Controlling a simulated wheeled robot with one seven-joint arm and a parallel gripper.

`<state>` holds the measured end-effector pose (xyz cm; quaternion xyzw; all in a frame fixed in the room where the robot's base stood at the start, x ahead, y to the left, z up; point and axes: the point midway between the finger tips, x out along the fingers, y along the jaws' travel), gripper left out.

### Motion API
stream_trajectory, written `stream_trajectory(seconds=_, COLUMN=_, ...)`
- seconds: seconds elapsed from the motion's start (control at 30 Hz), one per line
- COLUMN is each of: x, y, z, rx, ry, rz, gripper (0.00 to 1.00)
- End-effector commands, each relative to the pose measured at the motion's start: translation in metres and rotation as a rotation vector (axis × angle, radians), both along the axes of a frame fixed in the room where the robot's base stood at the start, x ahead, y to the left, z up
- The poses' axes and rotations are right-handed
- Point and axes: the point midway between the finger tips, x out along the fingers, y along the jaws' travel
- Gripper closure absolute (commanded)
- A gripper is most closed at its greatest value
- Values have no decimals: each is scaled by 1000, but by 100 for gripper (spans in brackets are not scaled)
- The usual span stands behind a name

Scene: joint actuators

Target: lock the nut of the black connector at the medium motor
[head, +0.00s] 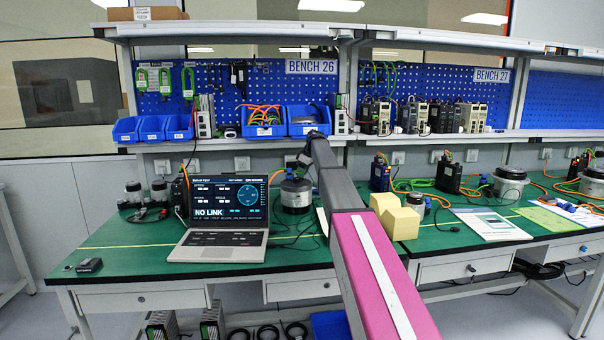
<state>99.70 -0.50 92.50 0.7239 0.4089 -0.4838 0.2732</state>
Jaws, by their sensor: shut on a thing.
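The motor at my gripper, which I take for the medium motor (296,196), is a grey and dark cylinder standing on the green bench, right of the laptop. A small blue part (290,174) shows at its top, and an orange cable runs close by on its left. My arm reaches forward from the lower right. My dark gripper (299,163) is at the top of this motor, small in the picture. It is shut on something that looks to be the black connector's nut. The connector and nut are too small and too covered to tell apart, and so is the nut's turn.
The open laptop (223,211) stands close left of the motor and reads NO LINK. Yellow blocks (400,218) and loose cables lie to the right. Blue bins (264,122) line the shelf above.

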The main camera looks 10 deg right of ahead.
Motion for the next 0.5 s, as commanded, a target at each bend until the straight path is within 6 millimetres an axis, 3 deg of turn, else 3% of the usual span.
stream_trajectory(seconds=0.5, x=-3, y=2, z=0, rx=-1, ry=-1, rz=-379, gripper=94)
